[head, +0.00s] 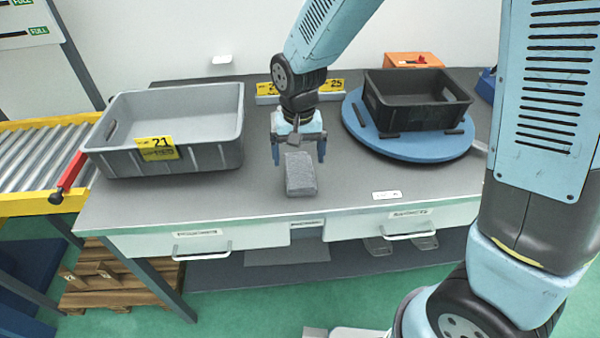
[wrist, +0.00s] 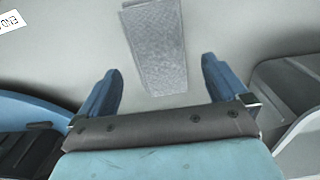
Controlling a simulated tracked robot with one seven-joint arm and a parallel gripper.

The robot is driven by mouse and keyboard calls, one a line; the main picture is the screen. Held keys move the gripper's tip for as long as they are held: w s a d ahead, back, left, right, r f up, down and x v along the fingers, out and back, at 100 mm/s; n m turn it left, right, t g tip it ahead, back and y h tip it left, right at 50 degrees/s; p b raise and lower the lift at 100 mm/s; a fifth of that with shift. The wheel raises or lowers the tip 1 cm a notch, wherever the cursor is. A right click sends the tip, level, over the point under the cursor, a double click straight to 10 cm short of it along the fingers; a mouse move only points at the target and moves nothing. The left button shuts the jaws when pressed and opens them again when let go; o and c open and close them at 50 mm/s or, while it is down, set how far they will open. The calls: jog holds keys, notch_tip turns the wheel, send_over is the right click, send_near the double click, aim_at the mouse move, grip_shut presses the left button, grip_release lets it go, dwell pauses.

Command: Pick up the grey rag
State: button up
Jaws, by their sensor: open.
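The grey rag (head: 300,174) is a folded, textured block lying on the dark grey bench top near its front edge. In the wrist view the rag (wrist: 156,48) lies ahead of the fingertips, roughly in line with the space between them. My gripper (head: 299,158) hangs pointing down over the rag's far end, with a blue finger to each side. My gripper (wrist: 160,85) is open with nothing between its fingers. I cannot tell the exact height of the fingertips above the bench.
A grey crate (head: 205,158) marked 21 stands left on the bench (head: 240,195). A black crate (head: 415,118) sits on a blue round turntable (head: 400,150) at right. An orange box (head: 412,60) is behind. Bench around the rag is clear. A roller conveyor (head: 35,155) is at far left.

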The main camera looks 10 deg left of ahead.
aim_at(299, 169)
jog(key=shift+f, duration=1.95)
jog(key=c, duration=1.1)
